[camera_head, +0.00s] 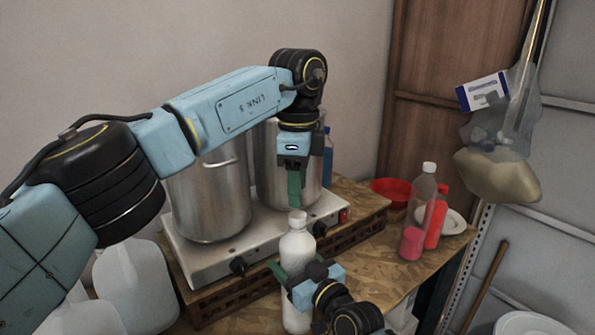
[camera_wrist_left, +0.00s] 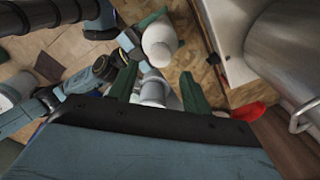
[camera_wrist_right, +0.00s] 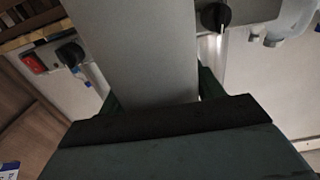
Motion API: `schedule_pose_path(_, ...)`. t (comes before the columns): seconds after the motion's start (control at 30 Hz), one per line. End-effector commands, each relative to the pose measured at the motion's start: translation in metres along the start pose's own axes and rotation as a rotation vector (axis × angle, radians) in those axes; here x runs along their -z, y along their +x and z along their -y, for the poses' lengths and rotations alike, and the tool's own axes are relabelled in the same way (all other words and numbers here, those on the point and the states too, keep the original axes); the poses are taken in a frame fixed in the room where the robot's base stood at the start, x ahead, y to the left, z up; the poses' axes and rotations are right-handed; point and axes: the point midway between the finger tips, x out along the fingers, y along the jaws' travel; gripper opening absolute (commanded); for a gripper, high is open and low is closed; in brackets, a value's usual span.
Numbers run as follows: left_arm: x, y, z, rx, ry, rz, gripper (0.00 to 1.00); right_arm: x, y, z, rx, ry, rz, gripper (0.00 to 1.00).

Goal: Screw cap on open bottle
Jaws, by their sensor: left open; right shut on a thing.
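The white bottle (camera_head: 297,250) stands upright at the front edge of the stove. My right gripper (camera_head: 303,278) is shut around its body. The bottle fills the middle of the right wrist view (camera_wrist_right: 140,50), between the green fingers. My left gripper (camera_head: 295,188) is open, pointing down just above the bottle's narrow white top (camera_head: 297,218). I cannot tell whether that top is a cap or a bare neck. In the left wrist view, the bottle (camera_wrist_left: 160,38) is seen from above, beyond the open fingers (camera_wrist_left: 157,87). I cannot make out a separate cap.
Two steel pots (camera_head: 208,195) stand on the stove (camera_head: 215,258) behind the bottle. A clear bottle with pink contents (camera_head: 411,243), a red bottle (camera_head: 436,222), a red bowl (camera_head: 392,190) and a white plate (camera_head: 456,222) are on the right. White jugs (camera_head: 130,280) stand at left.

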Motion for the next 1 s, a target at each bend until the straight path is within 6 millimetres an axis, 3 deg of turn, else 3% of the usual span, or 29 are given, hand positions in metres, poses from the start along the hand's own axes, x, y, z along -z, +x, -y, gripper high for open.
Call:
schedule_pose_path(0.1,-0.001,0.022,0.0,-0.003,0.0,0.001,0.49,-0.001,0.0,0.0,0.0,0.0,0.003,0.02)
schedule_pose_path(0.3,0.0,0.046,0.0,-0.001,0.0,0.0,0.49,-0.001,0.0,0.0,0.0,0.0,0.003,0.02)
schedule_pose_path(0.73,0.0,0.056,0.0,0.001,0.0,0.0,0.49,-0.001,0.0,0.0,0.0,0.0,0.003,0.02)
schedule_pose_path(1.0,0.0,0.056,0.0,0.0,0.0,0.0,0.15,-0.001,0.0,0.0,0.0,0.0,0.003,0.02)
